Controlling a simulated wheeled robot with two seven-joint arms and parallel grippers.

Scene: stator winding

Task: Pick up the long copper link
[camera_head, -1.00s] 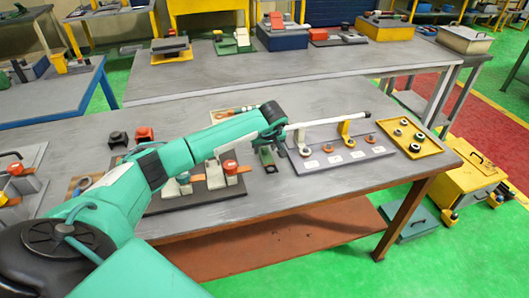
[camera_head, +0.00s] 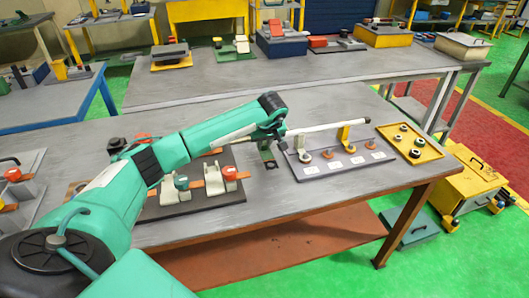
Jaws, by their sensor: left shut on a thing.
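My left arm's green links run in from the left to a dark wrist. My left gripper (camera_head: 283,143) is small and dark below that wrist, over the right half of the front table. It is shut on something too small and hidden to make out. Short copper-coloured strips (camera_head: 242,176) lie at the pale clamps on the dark board (camera_head: 232,196), left of the gripper. I cannot tell which piece is the long copper link. My right gripper is not in view.
Right of the gripper, a grey panel (camera_head: 338,168) holds small round parts and yellow posts (camera_head: 343,133), with a pale rod (camera_head: 318,127) above it. A yellow tray (camera_head: 428,153) is farther right. The back table (camera_head: 310,66) has a wide clear front.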

